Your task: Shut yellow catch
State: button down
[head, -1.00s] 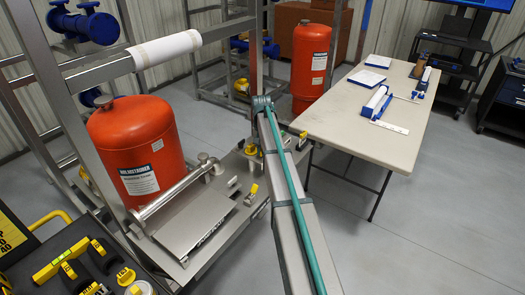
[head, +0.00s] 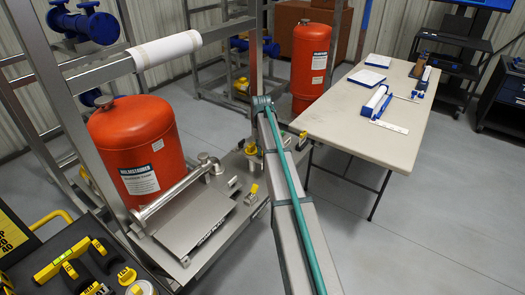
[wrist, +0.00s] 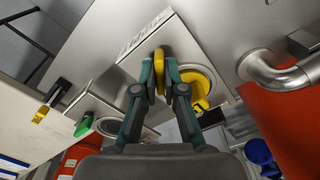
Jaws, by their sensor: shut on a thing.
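My gripper (wrist: 159,78) shows in the wrist view with its two fingers closed on a yellow part (wrist: 159,64), in front of a steel plate. I take this part to be the yellow catch's handle. A second yellow piece (wrist: 201,92) sits just right of the fingers on a round steel fitting. I cannot tell whether the two yellow pieces are joined. In the head view, several small yellow fittings, one of them here (head: 253,189), stand on the steel skid (head: 205,262). My arm hides the gripper there.
An orange tank (head: 132,150) and a horizontal steel pipe stand left of my arm. A folding table (head: 350,125) with papers and tools is at the right. In the wrist view, a green piece (wrist: 82,128) and a steel elbow pipe (wrist: 270,75) flank the gripper.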

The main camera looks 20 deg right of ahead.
jog(key=n, duration=0.3)
dwell(0.4)
jog(key=shift+n, duration=0.3)
jog(key=shift+n+p, duration=0.35)
jog(key=shift+n, duration=1.25)
jog(key=shift+n, duration=0.3)
jog(key=c, duration=1.3)
grip_release()
jog(key=shift+o, duration=0.2)
